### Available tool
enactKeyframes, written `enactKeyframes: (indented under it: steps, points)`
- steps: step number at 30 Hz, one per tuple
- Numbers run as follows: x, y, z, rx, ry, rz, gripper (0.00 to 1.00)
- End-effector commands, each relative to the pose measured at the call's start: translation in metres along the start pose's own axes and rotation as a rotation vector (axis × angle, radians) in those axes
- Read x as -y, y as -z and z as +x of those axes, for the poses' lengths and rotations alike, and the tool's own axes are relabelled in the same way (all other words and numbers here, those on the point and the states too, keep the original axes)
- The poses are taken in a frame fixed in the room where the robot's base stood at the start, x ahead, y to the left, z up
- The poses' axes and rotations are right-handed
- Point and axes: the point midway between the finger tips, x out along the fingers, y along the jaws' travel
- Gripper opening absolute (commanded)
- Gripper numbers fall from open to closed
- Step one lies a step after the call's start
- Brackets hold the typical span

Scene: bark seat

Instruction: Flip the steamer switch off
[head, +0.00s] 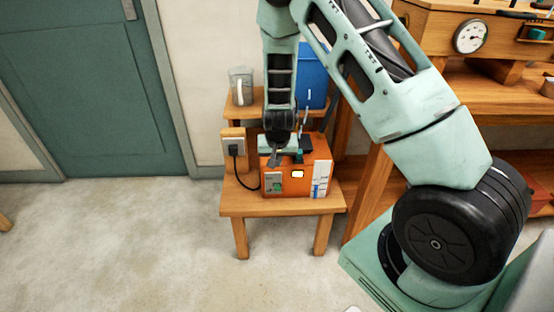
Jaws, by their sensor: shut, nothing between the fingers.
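The steamer is an orange box (310,177) on a small wooden stool in the middle of the head view. Its front has a small lit window (298,174), a white and blue strip at the right, and a grey panel with a green switch (277,186) at the lower left. My gripper (274,160) is shut and empty, pointing down at the steamer's upper left front edge, just above the switch panel. I cannot tell whether it touches the box. My wrist hides part of the steamer's top. The switch's position is too small to tell.
A clear jug (241,86) and a blue container (312,76) stand on a shelf behind. A wooden workbench (480,80) with a gauge is at the right. The floor in front is clear.

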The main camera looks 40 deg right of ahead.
Motion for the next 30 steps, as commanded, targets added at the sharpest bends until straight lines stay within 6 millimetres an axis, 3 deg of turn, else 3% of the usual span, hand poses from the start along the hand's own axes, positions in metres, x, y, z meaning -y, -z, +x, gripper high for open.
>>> enactKeyframes:
  steps: [1, 6, 12, 30]
  points:
    - [-0.001, -0.001, 0.014, 0.002, -0.002, 0.001, 0.00]
    - [-0.001, -0.001, 0.048, 0.002, -0.001, 0.000, 0.00]
    - [0.000, -0.018, 0.071, 0.003, 0.000, -0.001, 0.00]
    - [0.000, -0.028, 0.080, -0.002, 0.000, -0.001, 0.00]
